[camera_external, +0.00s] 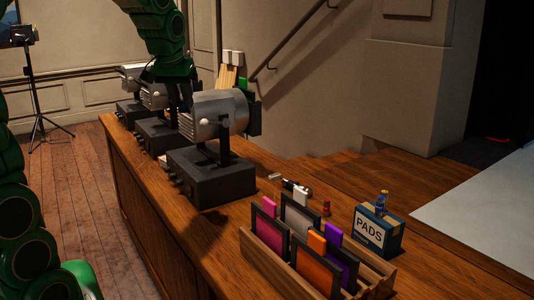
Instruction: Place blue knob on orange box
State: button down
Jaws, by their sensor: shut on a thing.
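My green arm reaches down from the top of the view to the desk's far half. My gripper (184,97) is a dark shape behind the front grey lamp and is mostly hidden. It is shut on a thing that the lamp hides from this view. I cannot make out a blue knob there. A small blue and yellow piece (382,201) stands on top of the box marked PADS (371,235), at the desk's right. An orange panel (317,270) stands in the wooden rack; no plainly orange box can be made out.
Several grey lamps on dark bases, such as the front lamp (218,114), line the wooden desk (190,222). The wooden rack (376,277) holds coloured panels at the front right. Small loose parts (297,187) and a red piece (326,207) lie mid-desk. Bare desktop shows left of the rack.

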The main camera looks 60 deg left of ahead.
jog(key=w+a+r, duration=0.1)
jog(key=w+a, duration=0.2)
jog(key=a, duration=0.6)
jog(key=w+a, duration=0.3)
jog(key=a, duration=0.5)
jog(key=s+a+f, duration=0.1)
jog(key=s+a, duration=0.2)
jog(key=a, duration=0.7)
jog(key=s+a+f, duration=0.1)
jog(key=s+a, duration=0.1)
jog(key=a, duration=0.7)
notch_tip(320, 180, down, 18)
jog(key=shift+n, duration=0.3)
jog(key=w+a+f, duration=0.2)
jog(key=a, duration=0.1)
jog(key=w+a+f, duration=0.5)
jog(key=a+f, duration=0.1)
jog(key=a, duration=0.1)
jog(key=shift+w+f, duration=0.2)
jog(key=shift+w, duration=0.05)
jog(key=shift+w+a+f, duration=0.35)
jog(key=shift+a+f, duration=0.1)
jog(key=shift+a, duration=0.1)
jog(key=shift+w+a+f, duration=0.15)
jog(key=shift+a+f, duration=0.05)
jog(key=shift+f, duration=1.65)
